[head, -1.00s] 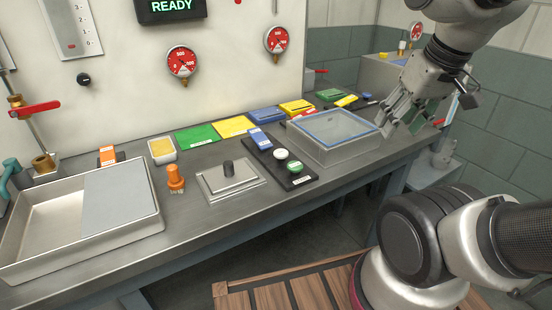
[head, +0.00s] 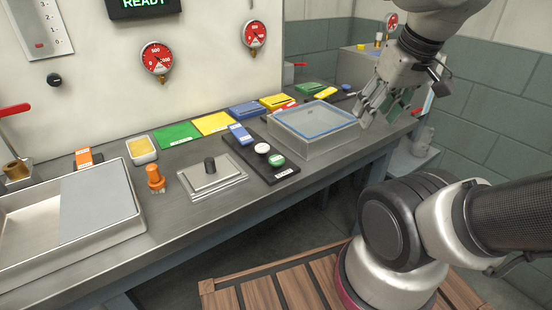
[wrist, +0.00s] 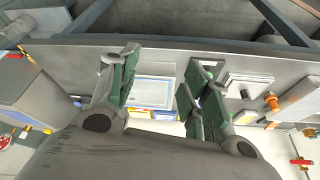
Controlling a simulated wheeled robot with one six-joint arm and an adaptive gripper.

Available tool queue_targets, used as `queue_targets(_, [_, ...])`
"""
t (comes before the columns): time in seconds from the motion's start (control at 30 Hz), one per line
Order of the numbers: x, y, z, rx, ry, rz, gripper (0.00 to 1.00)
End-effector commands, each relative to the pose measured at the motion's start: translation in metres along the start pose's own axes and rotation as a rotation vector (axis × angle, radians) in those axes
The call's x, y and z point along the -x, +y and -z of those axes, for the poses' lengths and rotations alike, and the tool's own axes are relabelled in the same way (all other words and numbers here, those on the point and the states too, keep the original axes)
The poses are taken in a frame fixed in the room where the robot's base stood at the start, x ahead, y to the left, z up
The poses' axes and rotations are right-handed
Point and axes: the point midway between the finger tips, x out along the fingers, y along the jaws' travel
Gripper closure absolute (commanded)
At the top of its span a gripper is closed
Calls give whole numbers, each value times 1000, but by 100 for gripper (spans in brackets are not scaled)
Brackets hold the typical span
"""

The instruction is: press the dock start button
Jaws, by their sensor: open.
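A black panel (head: 250,144) lies on the bench and bears a green button (head: 277,160) with a white label at its near end. The label appears to read START. A pale button (head: 262,148) and a blue piece (head: 240,134) sit farther back on the same panel. My gripper (head: 368,113) is open and empty, beside the right end of the clear-topped tray (head: 312,143), well to the right of the panel. In the wrist view my open fingers (wrist: 158,82) stand either side of that tray; I cannot make out the green button there.
A metal plate with a black knob (head: 210,166) and an orange knob (head: 155,178) stand left of the panel. The tray stands between my gripper and the panel. Coloured cards (head: 213,123) line the back. A wooden slatted platform (head: 270,288) lies below the bench.

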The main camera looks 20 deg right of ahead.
Motion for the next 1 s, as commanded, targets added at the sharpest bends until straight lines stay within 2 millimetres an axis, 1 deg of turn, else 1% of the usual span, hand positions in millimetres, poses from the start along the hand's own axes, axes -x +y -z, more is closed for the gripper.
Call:
queue_targets(0.03, [0,0,0,0,0,0,61])
queue_targets(0.17, [0,0,0,0,0,0,85])
queue_targets(0.2, [0,0,0,0,0,0,92])
queue_targets(0.23, [0,0,0,0,0,0,98])
queue_targets(0.27, [0,0,0,0,0,0,100])
queue_targets(1.0, [0,0,0,0,0,0,100])
